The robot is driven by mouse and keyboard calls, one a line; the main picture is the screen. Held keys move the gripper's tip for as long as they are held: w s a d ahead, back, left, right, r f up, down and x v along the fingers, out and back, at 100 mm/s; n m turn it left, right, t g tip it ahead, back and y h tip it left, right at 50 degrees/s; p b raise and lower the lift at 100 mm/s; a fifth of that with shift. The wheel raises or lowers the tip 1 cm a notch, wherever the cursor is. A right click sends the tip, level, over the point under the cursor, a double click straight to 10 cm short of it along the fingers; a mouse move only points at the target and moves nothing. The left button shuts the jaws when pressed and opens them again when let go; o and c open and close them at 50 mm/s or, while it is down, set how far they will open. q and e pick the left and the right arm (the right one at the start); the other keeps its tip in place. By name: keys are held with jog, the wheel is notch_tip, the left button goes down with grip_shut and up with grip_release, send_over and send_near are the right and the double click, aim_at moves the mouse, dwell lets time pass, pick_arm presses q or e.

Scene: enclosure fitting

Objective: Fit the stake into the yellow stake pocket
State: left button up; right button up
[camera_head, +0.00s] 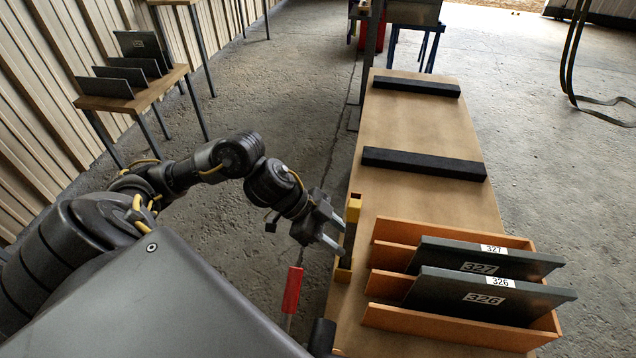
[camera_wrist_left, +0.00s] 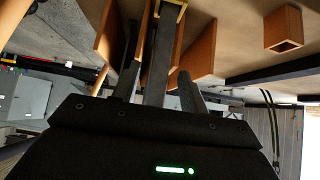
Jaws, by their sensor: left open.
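My left gripper (camera_head: 330,230) is open at the left edge of the long wooden bench, close to a narrow upright piece. That piece is dark in its middle, which I take to be the stake (camera_head: 349,236), with yellow at its top and foot. The yellow at the foot looks like the stake pocket (camera_head: 344,274). In the left wrist view, a dark bar that looks like the stake (camera_wrist_left: 158,70) lies between the spread fingers, its far end near a yellow frame (camera_wrist_left: 182,12). I cannot tell how deep it sits. My right gripper is not in view.
An orange rack (camera_head: 430,332) on the near bench (camera_head: 425,122) holds dark panels marked 327 (camera_head: 485,258) and 326 (camera_head: 480,295). Two black bars (camera_head: 424,163) lie across the bench farther back. A red piece (camera_head: 292,290) shows below the gripper. A side table (camera_head: 150,92) holds more panels.

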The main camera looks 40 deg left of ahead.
pick_arm(q)
jog(key=v, duration=0.8)
jog(key=shift+a+r, duration=0.25)
jog(key=shift+s, duration=0.1)
